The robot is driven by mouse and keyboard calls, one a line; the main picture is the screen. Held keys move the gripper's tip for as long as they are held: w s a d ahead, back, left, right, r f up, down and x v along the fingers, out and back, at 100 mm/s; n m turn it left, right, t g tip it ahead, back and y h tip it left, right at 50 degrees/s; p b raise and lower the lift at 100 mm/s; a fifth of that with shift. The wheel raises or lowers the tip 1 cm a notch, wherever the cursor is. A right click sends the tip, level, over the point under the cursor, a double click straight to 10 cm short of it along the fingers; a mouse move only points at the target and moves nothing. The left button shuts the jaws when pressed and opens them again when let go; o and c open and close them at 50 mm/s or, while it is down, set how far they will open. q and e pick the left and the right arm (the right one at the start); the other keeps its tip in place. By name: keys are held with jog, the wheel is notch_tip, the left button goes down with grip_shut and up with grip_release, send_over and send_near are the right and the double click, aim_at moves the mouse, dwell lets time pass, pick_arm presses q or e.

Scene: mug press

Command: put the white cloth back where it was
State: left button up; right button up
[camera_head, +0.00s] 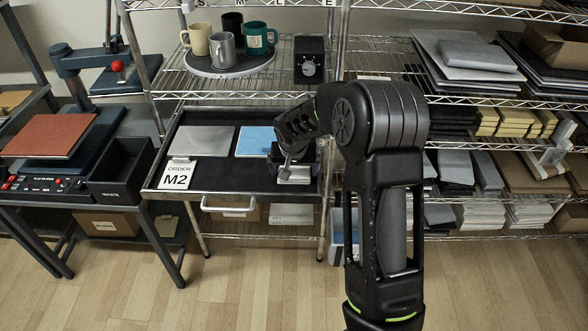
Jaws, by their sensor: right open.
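A small pale folded piece, which looks like the white cloth (297,175), lies at the right end of the dark tray-top (225,183). My right gripper (287,168) is right over it, pointing down, and partly hides it. Its jaws are open; I cannot tell whether they touch the cloth. My left gripper is not in view.
On the tray-top lie a grey sheet (202,140), a blue sheet (254,141) and an order card reading M2 (177,174). Several mugs stand on a round board (205,72) above, beside a black dial box (309,60). A press (70,150) stands left; loaded shelves stand right.

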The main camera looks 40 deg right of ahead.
jog(key=shift+r, duration=0.4)
jog(key=b+v, duration=0.1)
jog(key=v, duration=1)
jog(key=shift+s+r, duration=0.15)
jog(key=shift+r, duration=0.1)
dwell(0.9)
